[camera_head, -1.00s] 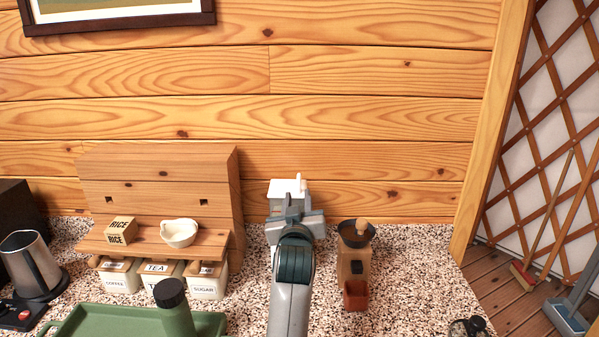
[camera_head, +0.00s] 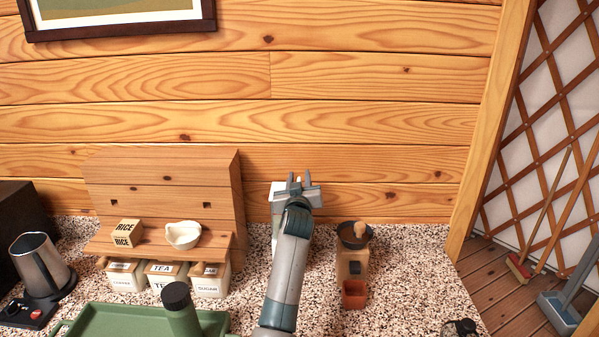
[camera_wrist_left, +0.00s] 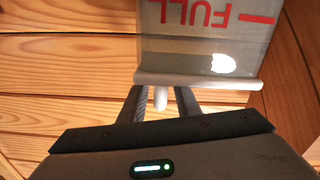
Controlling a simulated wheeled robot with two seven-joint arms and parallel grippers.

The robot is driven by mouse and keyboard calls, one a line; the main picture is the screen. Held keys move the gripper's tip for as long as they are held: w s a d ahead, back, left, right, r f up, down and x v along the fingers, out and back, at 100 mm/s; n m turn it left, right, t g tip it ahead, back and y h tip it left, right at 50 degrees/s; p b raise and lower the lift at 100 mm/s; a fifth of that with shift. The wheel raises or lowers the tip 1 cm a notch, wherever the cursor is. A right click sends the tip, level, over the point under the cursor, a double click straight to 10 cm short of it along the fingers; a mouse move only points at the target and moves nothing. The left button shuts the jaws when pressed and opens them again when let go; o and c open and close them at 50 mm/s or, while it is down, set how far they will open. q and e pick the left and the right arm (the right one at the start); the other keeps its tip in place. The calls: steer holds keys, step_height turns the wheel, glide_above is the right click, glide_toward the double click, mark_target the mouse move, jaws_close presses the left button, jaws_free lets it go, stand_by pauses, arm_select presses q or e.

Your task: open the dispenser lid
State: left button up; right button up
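The dispenser (camera_head: 277,193) is a pale box by the plank wall, mostly hidden behind my left arm in the head view. In the left wrist view the dispenser (camera_wrist_left: 200,25) appears upside down, with red FULL lettering and a red line. Its pale lid edge (camera_wrist_left: 205,80) runs across the picture, and a small rounded tab (camera_wrist_left: 160,98) sticks out from it. The lid looks closed. My left gripper (camera_head: 299,179) is at the lid; in the wrist view its fingers (camera_wrist_left: 160,104) are parted on either side of the tab, with gaps visible. My right gripper is not in view.
A grinder (camera_head: 352,262) stands close to the right of my arm.

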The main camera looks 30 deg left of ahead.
arm_select(q)
steer(key=shift+x, duration=0.85)
jaws_close()
